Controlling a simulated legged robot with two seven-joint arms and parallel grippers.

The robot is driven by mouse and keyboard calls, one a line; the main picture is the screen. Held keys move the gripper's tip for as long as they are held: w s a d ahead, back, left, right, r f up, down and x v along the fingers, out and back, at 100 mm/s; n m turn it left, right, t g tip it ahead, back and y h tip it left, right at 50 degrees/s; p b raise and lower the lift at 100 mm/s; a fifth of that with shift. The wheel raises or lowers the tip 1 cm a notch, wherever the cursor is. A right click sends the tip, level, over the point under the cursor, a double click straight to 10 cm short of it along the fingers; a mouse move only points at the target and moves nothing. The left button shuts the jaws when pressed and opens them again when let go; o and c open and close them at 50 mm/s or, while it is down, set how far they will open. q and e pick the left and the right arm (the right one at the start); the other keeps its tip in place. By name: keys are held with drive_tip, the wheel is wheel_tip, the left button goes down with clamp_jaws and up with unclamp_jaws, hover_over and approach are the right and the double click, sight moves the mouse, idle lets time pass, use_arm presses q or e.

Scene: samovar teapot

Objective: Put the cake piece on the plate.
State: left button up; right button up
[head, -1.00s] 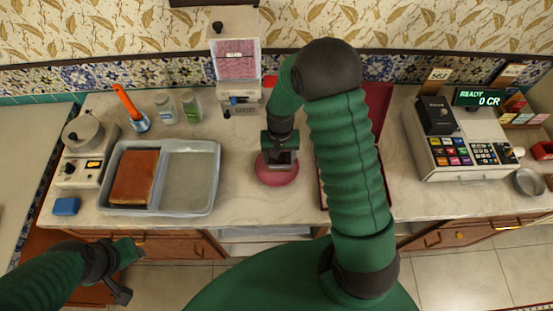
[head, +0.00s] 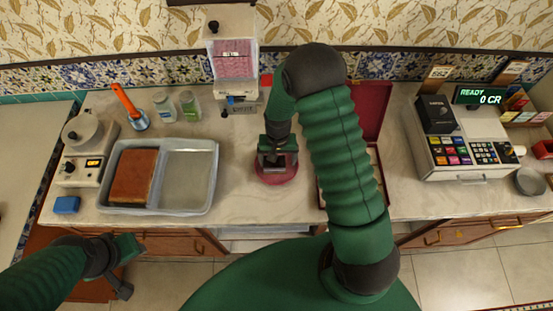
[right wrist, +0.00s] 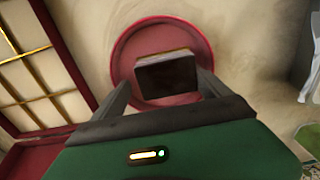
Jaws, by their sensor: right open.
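The round red-pink plate (head: 275,179) is on the counter, and it also shows in the right wrist view (right wrist: 124,48). A small dark brown cake piece (right wrist: 166,75) with a pale edge lies over the middle of the plate, apparently resting on it. My right gripper (head: 276,160) is low over the plate. In the right wrist view its open fingers (right wrist: 165,88) stand on either side of the cake piece, with a gap visible at the right. My left gripper (head: 122,268) is off the counter's front edge at lower left; its jaws are unclear.
A grey tray (head: 190,208) holds a large brown cake slab (head: 133,176) in its left compartment. A red-framed box (head: 372,110) with a gridded inside is right of the plate. A dispenser (head: 233,65) stands behind; a cash register (head: 460,150) is at right.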

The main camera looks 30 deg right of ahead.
drive_tip(key=shift+a+r, duration=0.15)
drive_tip(key=shift+a, duration=0.2)
drive_tip(key=r, duration=0.2)
drive_tip(key=a+r, duration=0.1)
drive_tip(key=r, duration=0.1)
drive_tip(key=shift+w, duration=0.15)
wheel_tip(320, 180, up, 8)
drive_tip(key=d+b, duration=0.1)
use_arm(q)
drive_tip(key=shift+s+a+f, duration=0.1)
drive_tip(key=shift+a+f, duration=0.6)
drive_tip(key=shift+a, duration=0.1)
use_arm(e)
drive_tip(key=s+a+r+n+t, duration=0.2)
drive_tip(key=s+a+r+n, duration=0.2)
drive_tip(key=s+a, duration=0.5)
drive_tip(key=shift+s+n+t, duration=0.3)
drive_tip(key=shift+s+n, duration=0.6)
drive_tip(key=shift+n, duration=0.3)
drive_tip(key=shift+w+d, duration=0.1)
use_arm(q)
drive_tip(key=shift+d, duration=0.3)
use_arm(e)
drive_tip(key=shift+d, duration=0.2)
